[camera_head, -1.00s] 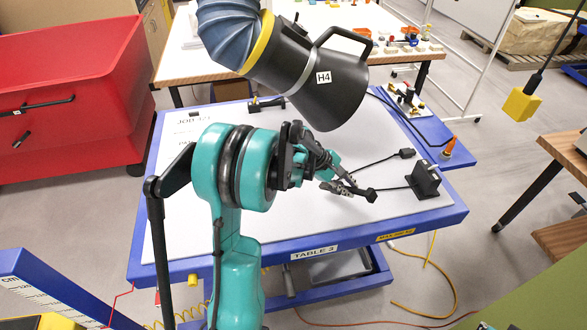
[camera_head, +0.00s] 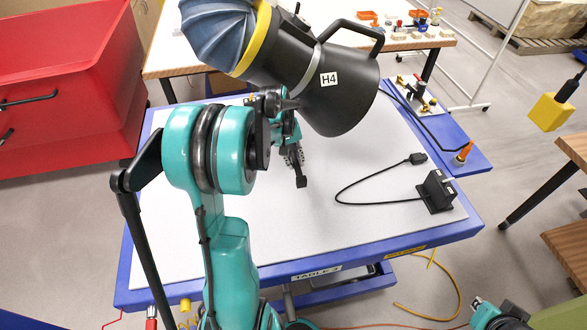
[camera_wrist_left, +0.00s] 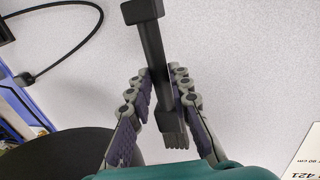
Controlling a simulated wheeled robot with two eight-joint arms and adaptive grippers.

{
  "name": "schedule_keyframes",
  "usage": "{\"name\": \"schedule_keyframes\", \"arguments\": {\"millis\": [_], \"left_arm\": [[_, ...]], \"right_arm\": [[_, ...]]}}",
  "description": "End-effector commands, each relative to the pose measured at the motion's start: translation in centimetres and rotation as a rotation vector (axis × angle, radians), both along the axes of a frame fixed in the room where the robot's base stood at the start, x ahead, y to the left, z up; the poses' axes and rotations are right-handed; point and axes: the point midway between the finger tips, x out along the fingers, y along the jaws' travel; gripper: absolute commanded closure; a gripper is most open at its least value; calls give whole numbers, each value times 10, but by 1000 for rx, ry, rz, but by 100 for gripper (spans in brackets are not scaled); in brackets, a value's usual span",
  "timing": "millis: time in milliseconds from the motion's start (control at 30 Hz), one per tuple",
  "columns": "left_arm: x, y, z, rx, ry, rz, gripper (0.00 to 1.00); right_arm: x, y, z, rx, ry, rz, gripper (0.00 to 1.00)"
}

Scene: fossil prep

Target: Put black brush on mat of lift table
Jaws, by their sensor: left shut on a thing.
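The black brush (camera_head: 301,181) is in my left gripper (camera_head: 294,158), over the pale mat (camera_head: 300,225) of the blue lift table labelled TABLE 3. In the left wrist view, the black brush (camera_wrist_left: 153,62) lies between both segmented fingers of my left gripper (camera_wrist_left: 161,80), its blocky end pointing away and its bristles near the palm. I cannot tell how much gap is under the brush. My teal left arm hides part of the mat. Part of my right arm with a dark end (camera_head: 505,318) shows at the lower right corner; its jaws are not clear.
A black fume hood nozzle (camera_head: 335,95) marked H4 hangs over the back of the mat. A black box (camera_head: 436,192) and a cable with a plug (camera_head: 417,158) lie on its right side. The mat's front middle is clear. A red bin (camera_head: 70,90) stands left.

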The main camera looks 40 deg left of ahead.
Motion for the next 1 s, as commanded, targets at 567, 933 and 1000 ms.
{"name": "schedule_keyframes", "arguments": {"millis": [567,933,1000], "left_arm": [[-2,-130,13,-1,8,-2,100],[-15,-51,-37,-3,7,3,100],[-17,-38,-44,-3,8,1,100]], "right_arm": [[0,0,-14,0,0,0,100],[0,0,-33,0,0,0,100],[0,0,-35,0,0,0,100]]}}
